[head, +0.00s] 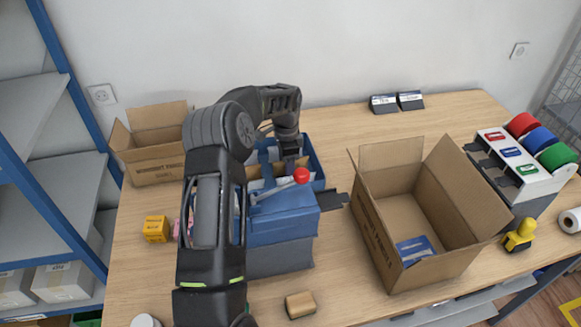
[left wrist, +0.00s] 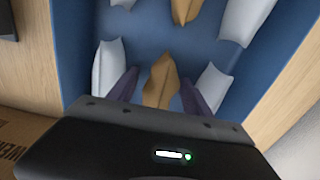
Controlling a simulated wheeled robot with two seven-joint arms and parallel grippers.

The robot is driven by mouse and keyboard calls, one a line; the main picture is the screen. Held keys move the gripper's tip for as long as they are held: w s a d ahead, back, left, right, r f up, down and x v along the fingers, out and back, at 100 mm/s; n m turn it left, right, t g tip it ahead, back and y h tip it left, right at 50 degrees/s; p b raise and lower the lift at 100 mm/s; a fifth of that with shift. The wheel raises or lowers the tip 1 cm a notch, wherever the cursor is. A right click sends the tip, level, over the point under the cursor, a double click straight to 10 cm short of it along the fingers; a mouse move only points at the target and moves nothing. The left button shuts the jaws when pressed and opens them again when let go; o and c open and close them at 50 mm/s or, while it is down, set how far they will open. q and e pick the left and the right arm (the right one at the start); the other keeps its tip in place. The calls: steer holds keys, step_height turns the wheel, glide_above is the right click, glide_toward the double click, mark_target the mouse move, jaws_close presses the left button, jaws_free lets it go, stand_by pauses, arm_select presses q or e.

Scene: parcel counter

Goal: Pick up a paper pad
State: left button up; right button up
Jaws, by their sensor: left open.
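A blue bin (head: 318,165) stands at the back of the counter, partly behind my left arm and a blue machine. In the left wrist view, its blue floor (left wrist: 140,22) holds several pillow-shaped paper pads. A brown pad (left wrist: 160,82) lies between the two dark fingers of my left gripper (left wrist: 160,92). A white pad (left wrist: 107,66) is left of the fingers and another white pad (left wrist: 213,84) is right of them. A second brown pad (left wrist: 183,24) is farther up. My left gripper is open, and I cannot tell whether its fingers touch the brown pad. My right gripper is not in view.
The blue machine (head: 282,228) with a red-knobbed lever (head: 302,175) stands in front of the bin. An open carton (head: 375,228) with a blue item (head: 415,248) inside is right; another carton (head: 155,165) is back left. A tape dispenser (head: 515,165) stands far right.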

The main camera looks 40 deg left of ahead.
arm_select(q)
steer(key=shift+c, duration=0.6)
jaws_close()
